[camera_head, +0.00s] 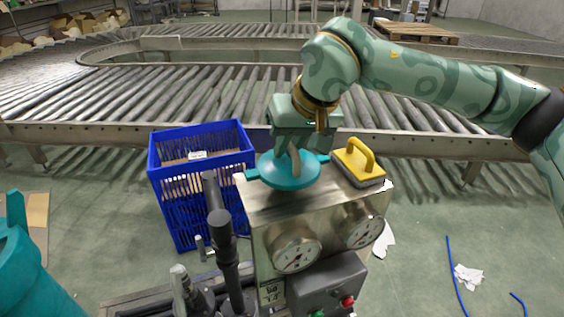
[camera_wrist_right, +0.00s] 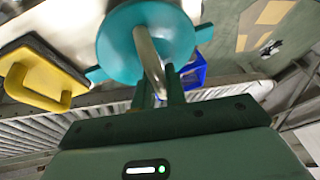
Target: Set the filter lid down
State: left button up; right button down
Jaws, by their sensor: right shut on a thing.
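The filter lid (camera_head: 287,175) is a round teal disc with side tabs and a pale metal handle on top. It is at the top of the steel machine cabinet (camera_head: 330,203), near its back left corner. I cannot tell whether it touches the top. My right gripper (camera_head: 294,150) is above the lid and shut on its handle. In the right wrist view the lid (camera_wrist_right: 148,40) fills the upper middle, with the handle (camera_wrist_right: 150,55) running down between the fingers of my right gripper (camera_wrist_right: 172,85). My left gripper is not in view.
A yellow-handled brush (camera_head: 358,160) sits on the cabinet top, right of the lid. A blue crate (camera_head: 200,137) stands to the left. Dark upright pipes (camera_head: 222,230) rise in front of it. A roller conveyor (camera_head: 180,92) runs behind. Blue tubing (camera_head: 452,265) lies on the floor at right.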

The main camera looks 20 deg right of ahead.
aim_at(287, 163)
notch_tip(287, 163, down, 4)
jog(key=shift+w+r+b, duration=0.1)
jog(key=shift+r+b, duration=0.15)
jog(key=shift+b, duration=0.3)
jog(key=shift+r, duration=0.15)
jog(key=shift+f, duration=0.2)
jog(key=c, duration=1.4)
grip_release()
jog(key=shift+c, duration=0.2)
